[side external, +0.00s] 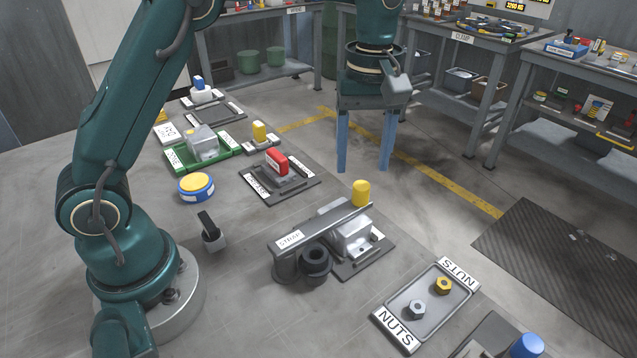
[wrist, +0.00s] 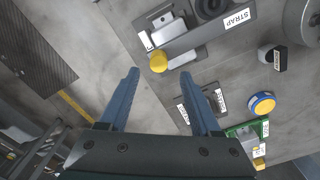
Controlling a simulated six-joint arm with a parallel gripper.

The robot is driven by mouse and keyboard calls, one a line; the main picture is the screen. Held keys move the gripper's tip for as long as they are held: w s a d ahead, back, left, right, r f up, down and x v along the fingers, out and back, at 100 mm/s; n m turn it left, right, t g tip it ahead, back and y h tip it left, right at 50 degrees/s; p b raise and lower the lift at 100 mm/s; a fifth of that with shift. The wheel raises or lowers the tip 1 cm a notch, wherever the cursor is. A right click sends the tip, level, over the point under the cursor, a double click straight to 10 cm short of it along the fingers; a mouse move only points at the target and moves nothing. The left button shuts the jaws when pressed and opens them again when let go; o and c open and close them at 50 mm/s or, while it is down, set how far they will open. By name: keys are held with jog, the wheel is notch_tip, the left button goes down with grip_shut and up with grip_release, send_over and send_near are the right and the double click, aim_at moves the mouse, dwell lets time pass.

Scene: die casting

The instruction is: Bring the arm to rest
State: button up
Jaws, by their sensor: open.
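My gripper (side external: 363,168) hangs fingers down in the side view, beyond the table's far edge and clear of everything. Its two blue fingers are wide apart with nothing between them, as the wrist view also shows (wrist: 160,74). My teal arm arches from its base on the left, out of the top of the picture and back down to the gripper. In the wrist view the fingers are well above the work, and the right finger partly covers a dark labelled tray (wrist: 183,112).
Also on the table are a red block (side external: 277,161), a green tray (side external: 222,157), a blue-yellow button (side external: 196,187) and a NUTS tray (side external: 405,327). Benches stand behind; open floor lies between.

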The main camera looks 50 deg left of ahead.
jog(key=r, duration=0.3)
jog(key=shift+s+a+t, duration=0.1)
jog(key=shift+a+t, duration=0.1)
jog(key=shift+t, duration=0.2)
jog(key=s+a+r+m+t, duration=0.2)
jog(key=s+r+t, duration=0.1)
jog(key=s+r, duration=0.4)
jog(key=s+f+m+t, duration=0.1)
jog(key=s+f+m, duration=0.6)
jog(key=s+m, duration=0.2)
jog(key=shift+s+a+f+t, duration=0.2)
jog(key=shift+s+t, duration=0.2)
jog(key=shift+s, duration=0.15)
